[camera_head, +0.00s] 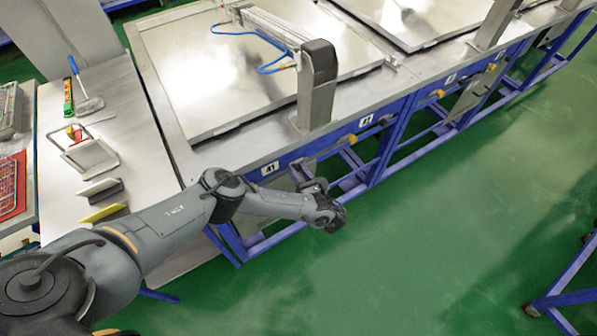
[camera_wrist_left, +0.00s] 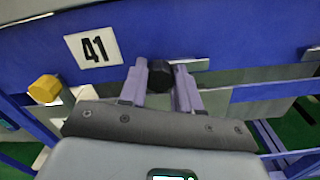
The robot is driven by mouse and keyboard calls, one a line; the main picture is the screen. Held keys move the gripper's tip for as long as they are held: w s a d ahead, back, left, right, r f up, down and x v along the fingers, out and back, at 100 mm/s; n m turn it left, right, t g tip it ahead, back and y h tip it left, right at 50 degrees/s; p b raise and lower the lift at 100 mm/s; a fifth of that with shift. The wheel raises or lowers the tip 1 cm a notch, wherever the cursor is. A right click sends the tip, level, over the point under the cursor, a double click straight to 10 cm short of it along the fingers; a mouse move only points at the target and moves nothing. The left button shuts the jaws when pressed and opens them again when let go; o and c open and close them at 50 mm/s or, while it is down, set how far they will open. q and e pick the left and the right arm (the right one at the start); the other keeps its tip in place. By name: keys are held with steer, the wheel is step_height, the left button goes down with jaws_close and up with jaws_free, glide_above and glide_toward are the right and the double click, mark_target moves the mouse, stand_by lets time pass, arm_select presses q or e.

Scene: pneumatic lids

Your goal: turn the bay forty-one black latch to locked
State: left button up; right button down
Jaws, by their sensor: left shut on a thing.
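The bay forty-one black latch (camera_wrist_left: 160,74) shows in the left wrist view as a dark faceted knob on the blue front panel, right of the white 41 label (camera_wrist_left: 93,47). My left gripper (camera_wrist_left: 161,88) is shut on it, one finger on each side. In the head view my left gripper (camera_head: 318,190) is at the bench's front, right of the 41 label (camera_head: 270,168). The black latch is hidden there behind the gripper and arm. I cannot tell the latch's turned position. My right gripper is not in view.
A yellow knob (camera_wrist_left: 45,88) sits left of the latch, below the label. A metal lid (camera_head: 220,90) lies on the bench above, with a grey post (camera_head: 318,85) at its edge. Blue frame legs stand below. The green floor (camera_head: 450,240) in front is clear.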

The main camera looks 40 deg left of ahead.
arm_select(q)
steer(key=shift+m, duration=0.4)
steer(key=shift+d+m+p, duration=0.1)
steer(key=shift+m+p, duration=0.5)
steer(key=shift+m, duration=0.4)
steer(key=m, duration=0.4)
steer(key=shift+w+f+m, duration=0.1)
steer(key=shift+m, duration=0.2)
steer(key=m, duration=0.5)
steer(key=shift+f, duration=0.15)
steer(key=m+b, duration=0.1)
steer(key=m, duration=0.4)
steer(key=shift+m, duration=0.4)
steer(key=o, duration=1.1)
steer(key=shift+c, duration=0.2)
